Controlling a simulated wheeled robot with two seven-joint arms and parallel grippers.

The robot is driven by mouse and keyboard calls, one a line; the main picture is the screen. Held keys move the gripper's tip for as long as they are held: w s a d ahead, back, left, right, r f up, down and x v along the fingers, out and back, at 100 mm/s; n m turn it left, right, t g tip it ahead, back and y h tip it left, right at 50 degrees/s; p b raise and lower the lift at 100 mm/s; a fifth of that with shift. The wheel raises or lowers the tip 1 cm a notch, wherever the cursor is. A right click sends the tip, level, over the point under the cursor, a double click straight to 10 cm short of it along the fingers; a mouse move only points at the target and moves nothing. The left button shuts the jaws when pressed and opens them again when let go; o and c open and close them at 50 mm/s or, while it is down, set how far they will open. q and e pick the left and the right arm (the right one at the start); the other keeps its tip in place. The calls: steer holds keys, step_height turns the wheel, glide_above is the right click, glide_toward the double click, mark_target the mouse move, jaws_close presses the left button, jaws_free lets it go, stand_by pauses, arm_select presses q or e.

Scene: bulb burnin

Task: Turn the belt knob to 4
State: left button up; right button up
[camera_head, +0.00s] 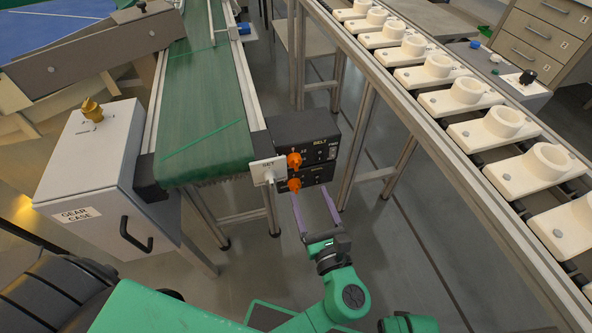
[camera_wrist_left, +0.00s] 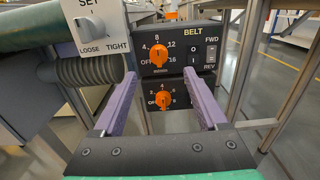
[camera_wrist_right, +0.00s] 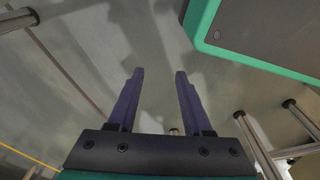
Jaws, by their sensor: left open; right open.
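The black BELT panel (camera_head: 318,148) hangs beside the end of the green conveyor, with two orange knobs. In the left wrist view the upper knob (camera_wrist_left: 159,54) has a scale reading OFF, 4, 8, 12, 16, and the lower knob (camera_wrist_left: 163,100) has a smaller scale with OFF, 2, 4. I cannot tell exactly where either pointer stands. My left gripper (camera_head: 311,194) is open and empty in front of the panel, its purple fingers apart on either side of the lower knob's line of sight, not visibly touching it. My right gripper (camera_wrist_right: 160,73) is open and empty over bare floor.
A white SET plate (camera_head: 269,171) with a LOOSE/TIGHT lever stands just left of the panel. A FWD/REV switch (camera_wrist_left: 211,54) sits right of the upper knob. The GEAR CASE box (camera_head: 92,165) stands left, and a rack of white holders (camera_head: 466,91) runs along the right.

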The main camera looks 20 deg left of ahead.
mark_target(297, 167)
arm_select(q)
steer(key=x, duration=1)
steer(key=shift+s+a+b, duration=0.1)
steer(key=shift+a+b, duration=0.05)
steer(key=shift+b, duration=0.15)
steer(key=shift+f, duration=0.1)
jaws_close()
